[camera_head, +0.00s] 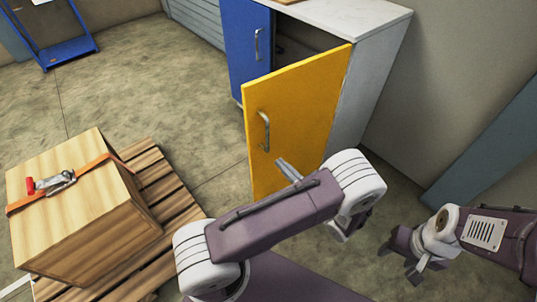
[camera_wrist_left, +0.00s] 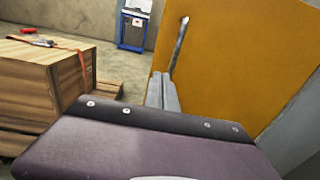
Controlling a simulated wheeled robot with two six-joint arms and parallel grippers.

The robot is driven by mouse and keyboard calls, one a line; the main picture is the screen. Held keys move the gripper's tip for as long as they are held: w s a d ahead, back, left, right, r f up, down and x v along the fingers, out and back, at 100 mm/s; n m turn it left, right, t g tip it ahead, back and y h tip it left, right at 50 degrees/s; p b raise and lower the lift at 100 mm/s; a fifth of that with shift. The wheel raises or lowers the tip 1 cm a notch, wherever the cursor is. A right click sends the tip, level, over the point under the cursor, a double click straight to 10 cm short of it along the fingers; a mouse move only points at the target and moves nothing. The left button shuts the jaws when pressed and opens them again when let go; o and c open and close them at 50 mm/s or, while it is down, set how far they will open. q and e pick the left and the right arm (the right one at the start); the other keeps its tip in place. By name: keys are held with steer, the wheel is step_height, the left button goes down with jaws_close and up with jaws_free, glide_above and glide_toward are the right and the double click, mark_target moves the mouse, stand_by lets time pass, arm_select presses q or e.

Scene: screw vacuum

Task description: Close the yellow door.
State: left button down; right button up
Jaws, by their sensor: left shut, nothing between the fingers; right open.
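The yellow door (camera_head: 300,105) of the cabinet stands open, swung out from its right side, with the dark inside showing behind it. Its silver handle (camera_head: 264,130) is near the free left edge. The door (camera_wrist_left: 245,60) and handle (camera_wrist_left: 179,48) also show in the left wrist view. My left gripper (camera_head: 288,169) is shut and empty, in front of the door's outer face, below and right of the handle. Its fingers (camera_wrist_left: 163,92) point toward the door; I cannot tell whether they touch it. My right gripper (camera_head: 402,262) is open and empty, low at the right, away from the door.
The cabinet's blue door (camera_head: 246,45) is at the left of the opening. A wooden crate (camera_head: 75,200) with an orange strap sits on a pallet (camera_head: 165,190) at the left. A blue cart (camera_head: 65,50) stands at the back left. The floor between is clear.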

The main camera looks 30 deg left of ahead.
arm_select(q)
step_height(320, 180, down, 2)
steer(key=f, duration=0.1)
steer(key=b, duration=0.4)
glide_toward(255, 140)
steer(key=shift+t, duration=0.3)
steer(key=x, duration=0.5)
steer(key=shift+s+a+f, duration=0.1)
steer(key=shift+a+f, duration=0.15)
steer(key=shift+a, duration=0.05)
steer(key=shift+w+a+r+m+h+b, duration=0.15)
steer(key=shift+w+a+m+h+b, duration=0.2)
steer(key=shift+a, duration=0.3)
arm_select(e)
step_height(255, 140, down, 6)
steer(key=shift+s, duration=0.25)
steer(key=shift+a, duration=0.1)
